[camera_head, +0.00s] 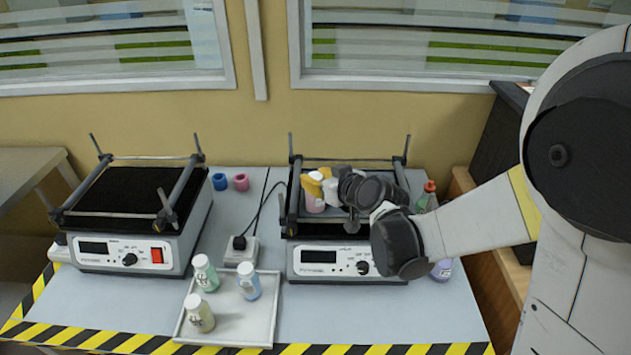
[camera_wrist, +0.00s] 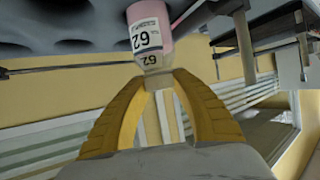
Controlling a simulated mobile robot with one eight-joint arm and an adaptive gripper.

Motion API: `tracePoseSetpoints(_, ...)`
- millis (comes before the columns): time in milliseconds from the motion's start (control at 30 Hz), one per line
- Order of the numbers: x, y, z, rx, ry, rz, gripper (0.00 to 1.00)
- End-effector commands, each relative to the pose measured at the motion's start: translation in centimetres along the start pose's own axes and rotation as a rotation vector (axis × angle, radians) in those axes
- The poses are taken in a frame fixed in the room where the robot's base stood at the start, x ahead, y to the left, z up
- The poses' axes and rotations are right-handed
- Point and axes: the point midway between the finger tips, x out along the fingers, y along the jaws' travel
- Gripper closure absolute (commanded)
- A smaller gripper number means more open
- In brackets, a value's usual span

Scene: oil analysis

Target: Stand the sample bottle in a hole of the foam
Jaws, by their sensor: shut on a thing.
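The sample bottle (camera_head: 315,204) is pink with a white label, which reads 62 upside down in the wrist view (camera_wrist: 149,35). My gripper (camera_head: 322,183) has its yellow fingers (camera_wrist: 155,80) shut on the bottle's cap end. The bottle looks about upright at the left part of the right-hand shaker. The shaker's dark foam (camera_wrist: 60,35) with round holes shows beside the bottle in the wrist view. The bottle's far end is outside that view, so I cannot tell whether it is in a hole. My wrist hides much of this foam in the head view.
The right shaker (camera_head: 312,262) has raised corner posts and bars around the foam. A left shaker (camera_head: 125,255) has a similar dark top. A white tray (camera_head: 235,333) holds three bottles. Two small caps, blue (camera_head: 220,182) and pink (camera_head: 241,182), lie behind. Bottles stand to the right of the shaker.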

Motion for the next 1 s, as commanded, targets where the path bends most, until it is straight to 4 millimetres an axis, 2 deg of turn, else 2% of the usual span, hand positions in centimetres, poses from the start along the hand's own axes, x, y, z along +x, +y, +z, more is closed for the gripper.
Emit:
tracePoseSetpoints(300, 0.1, 0.0, 0.3, 0.0, 0.0, 0.0, 1.0)
tracePoseSetpoints(333, 0.1, 0.0, 0.2, 0.0, 0.0, 0.0, 0.61)
tracePoseSetpoints(367, 0.0, 0.0, 0.1, 0.0, 0.0, 0.0, 0.52)
tracePoseSetpoints(767, -0.3, 0.0, -0.4, 0.0, 0.0, 0.0, 0.51)
tracePoseSetpoints(867, -2.0, 0.1, -0.4, 0.0, 0.0, 0.002, 0.51)
tracePoseSetpoints(1000, -5.3, 0.1, -0.5, 0.002, 0.0, 0.003, 0.51)
